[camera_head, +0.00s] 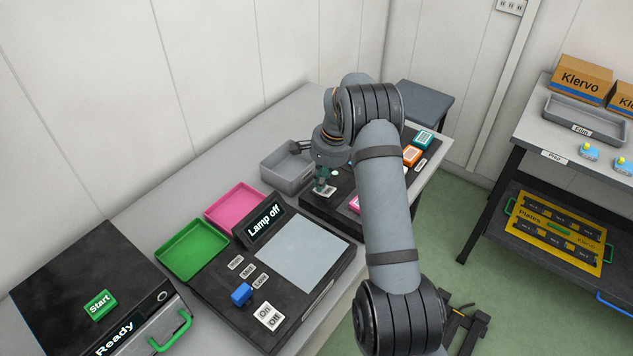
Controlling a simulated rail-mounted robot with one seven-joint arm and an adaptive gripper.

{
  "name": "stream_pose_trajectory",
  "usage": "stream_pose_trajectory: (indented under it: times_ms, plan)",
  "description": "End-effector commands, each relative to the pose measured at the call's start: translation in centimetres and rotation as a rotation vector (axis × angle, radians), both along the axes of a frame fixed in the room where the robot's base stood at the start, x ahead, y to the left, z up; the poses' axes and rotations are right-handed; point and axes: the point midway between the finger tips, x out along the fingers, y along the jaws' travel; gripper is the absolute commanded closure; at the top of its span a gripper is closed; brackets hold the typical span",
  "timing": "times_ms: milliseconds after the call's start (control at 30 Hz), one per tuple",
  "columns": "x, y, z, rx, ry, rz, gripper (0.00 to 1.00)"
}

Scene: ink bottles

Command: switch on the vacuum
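No label reading "vacuum" is legible, so I cannot tell which control is the vacuum switch. My gripper (324,184) points down over the left part of a black panel (337,218) at the back of the bench. It is close to a small white label there. Its fingers are small and dark, and I cannot tell whether they are apart or touching something. Further right on this panel are an orange block (412,156), a teal block (423,140) and a pink block (354,203), partly hidden by my arm.
The nearer black panel has a "Lamp off" display (263,228), a blue knob (241,294) and an On/Off switch (269,316). Green (192,278), pink (262,190) and grey (268,172) trays line the wall side. A "Ready" box (60,275) stands front left; shelving (535,130) stands right.

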Motion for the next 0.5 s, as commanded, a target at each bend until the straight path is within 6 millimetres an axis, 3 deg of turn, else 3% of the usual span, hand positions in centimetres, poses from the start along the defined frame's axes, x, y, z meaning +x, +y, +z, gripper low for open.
stream_pose_trajectory:
  times_ms: [500]
  plan:
    - [-1.1, -1.6, -0.9, -0.007, 0.014, -0.001, 1.00]
